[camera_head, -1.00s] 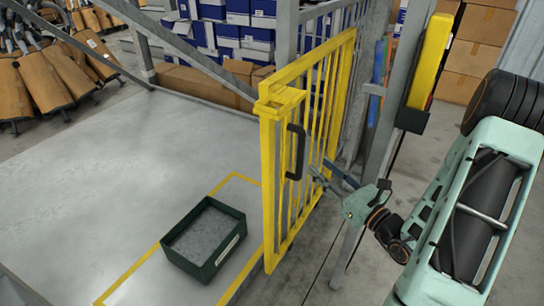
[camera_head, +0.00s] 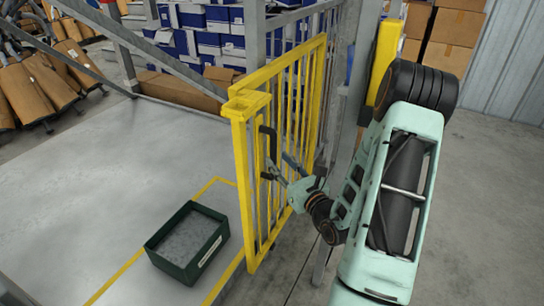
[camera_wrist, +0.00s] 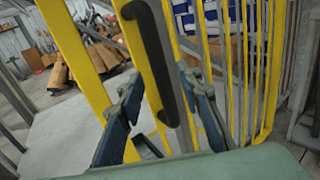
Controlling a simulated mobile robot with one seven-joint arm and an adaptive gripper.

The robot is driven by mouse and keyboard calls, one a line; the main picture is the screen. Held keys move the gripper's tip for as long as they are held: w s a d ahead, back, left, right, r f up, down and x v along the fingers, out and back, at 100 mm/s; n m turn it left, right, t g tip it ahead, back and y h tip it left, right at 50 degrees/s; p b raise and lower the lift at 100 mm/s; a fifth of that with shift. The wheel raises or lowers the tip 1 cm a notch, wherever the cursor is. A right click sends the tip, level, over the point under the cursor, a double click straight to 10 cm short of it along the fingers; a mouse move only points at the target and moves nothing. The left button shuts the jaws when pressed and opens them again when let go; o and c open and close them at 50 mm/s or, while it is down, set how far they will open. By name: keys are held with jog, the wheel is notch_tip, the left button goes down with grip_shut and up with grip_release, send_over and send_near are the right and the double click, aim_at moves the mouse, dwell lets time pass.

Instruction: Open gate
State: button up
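The yellow barred gate (camera_head: 285,63) stands upright at the edge of the grey platform, and its near post ends in a yellow box-shaped top. A black vertical handle (camera_head: 268,138) is fixed on the gate. My gripper (camera_head: 275,166) is open at the handle's lower part, coming from the right. In the wrist view the handle (camera_wrist: 150,55) runs down the middle, between the two spread fingers of my gripper (camera_wrist: 162,82). I cannot tell whether the fingers touch it; they are not shut on it. The gate's far end is partly hidden.
A dark green bin (camera_head: 188,243) sits on the platform (camera_head: 100,170) left of the gate, near yellow floor lines. Blue-and-white boxes (camera_head: 215,45) and cardboard cartons (camera_head: 450,35) stand behind. A grey post with a yellow panel (camera_head: 388,65) rises near my arm. Floor at right is clear.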

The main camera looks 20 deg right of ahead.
aim_at(275, 156)
jog(key=shift+w+a, duration=0.15)
jog(key=shift+w, duration=2.1)
jog(key=shift+c, duration=0.3)
grip_shut()
